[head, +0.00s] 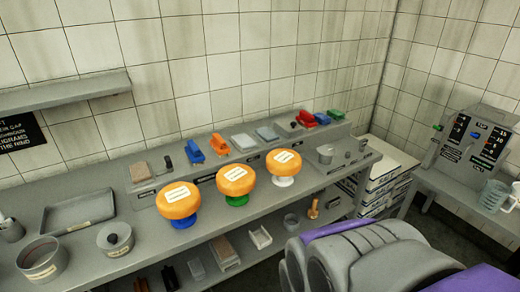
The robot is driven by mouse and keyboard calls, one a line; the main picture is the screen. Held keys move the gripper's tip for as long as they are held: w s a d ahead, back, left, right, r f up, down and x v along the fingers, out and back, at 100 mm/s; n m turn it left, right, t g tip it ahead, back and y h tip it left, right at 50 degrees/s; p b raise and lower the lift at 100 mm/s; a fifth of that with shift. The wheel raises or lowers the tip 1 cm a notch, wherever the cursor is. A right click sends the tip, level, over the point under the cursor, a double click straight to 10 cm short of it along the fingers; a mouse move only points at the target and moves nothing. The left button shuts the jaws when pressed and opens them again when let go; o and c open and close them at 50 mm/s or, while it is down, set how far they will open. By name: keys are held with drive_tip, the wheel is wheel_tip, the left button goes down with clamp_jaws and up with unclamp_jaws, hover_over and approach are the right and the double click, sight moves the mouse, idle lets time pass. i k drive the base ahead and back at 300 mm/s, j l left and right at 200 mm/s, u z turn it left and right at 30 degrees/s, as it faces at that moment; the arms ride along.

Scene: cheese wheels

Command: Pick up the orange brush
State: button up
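A small orange brush-like item (220,144) sits on the raised back ledge of the grey counter, left of the middle. It stands just right of a similar blue item (194,151). Both are small in the picture, so fine detail is hard to tell. A yellow-orange upright item (313,208) also shows on the lower shelf; I cannot tell whether it is a brush. Grey and purple parts of my own body fill the lower right. I see no gripper fingertips in the head view.
Three orange cheese wheels (236,179) on blue, green and white stands are in front of the ledge. A pot (115,239), a bowl (42,259) and a tray (78,213) stand at left. Red (307,119), blue and green items are farther right. A control box (470,140) is at right.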

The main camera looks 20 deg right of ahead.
sight(218, 144)
drive_tip(key=i+u, duration=0.45)
drive_tip(key=i, duration=0.7)
